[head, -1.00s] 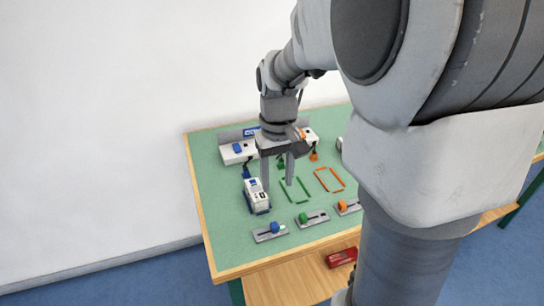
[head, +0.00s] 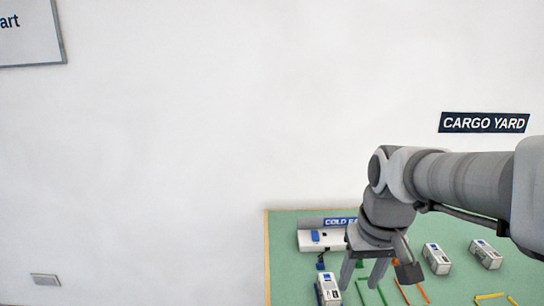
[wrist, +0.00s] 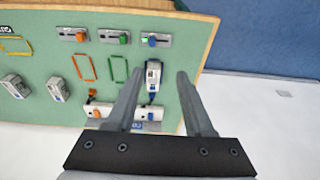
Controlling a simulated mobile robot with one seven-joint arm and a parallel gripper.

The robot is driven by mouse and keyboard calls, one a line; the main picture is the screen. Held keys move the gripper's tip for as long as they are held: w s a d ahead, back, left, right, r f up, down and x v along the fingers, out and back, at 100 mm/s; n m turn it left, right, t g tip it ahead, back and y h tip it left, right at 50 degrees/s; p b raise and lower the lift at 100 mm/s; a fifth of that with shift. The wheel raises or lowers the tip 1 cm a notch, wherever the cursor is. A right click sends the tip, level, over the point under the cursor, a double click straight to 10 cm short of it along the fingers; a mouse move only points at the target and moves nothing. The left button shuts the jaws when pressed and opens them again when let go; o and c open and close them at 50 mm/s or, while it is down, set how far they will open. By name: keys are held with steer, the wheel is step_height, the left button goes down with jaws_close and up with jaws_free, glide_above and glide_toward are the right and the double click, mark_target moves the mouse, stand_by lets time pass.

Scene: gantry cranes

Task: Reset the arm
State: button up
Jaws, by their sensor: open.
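My gripper (head: 362,284) is open and empty, with its two fingers pointing down over the green table (head: 284,270) near its left part. In the wrist view my gripper (wrist: 158,76) shows its fingers spread apart. A white and dark blue container (head: 328,290) stands on the table just left of the fingers in the head view. In the wrist view this container (wrist: 153,76) appears between the fingers, but nothing is gripped. A blue hook hangs near it. My arm reaches in from the right of the head view.
Slider panels with blue (wrist: 152,41), orange (wrist: 124,38) and green (wrist: 80,37) knobs line one table edge. Green (wrist: 119,69) and orange (wrist: 84,67) outlines mark the tabletop. Two grey containers (head: 436,258) (head: 486,254) stand to the right. A white wall (head: 180,150) rises behind.

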steer(key=s+a+r+t, duration=0.2)
steer(key=s+r+t, duration=0.1)
steer(key=s, duration=0.6)
step_height(320, 180, up, 12)
steer(key=p, duration=1.2)
steer(key=shift+a+f, duration=0.15)
steer(key=shift+a, duration=0.05)
steer(key=shift+d, duration=0.1)
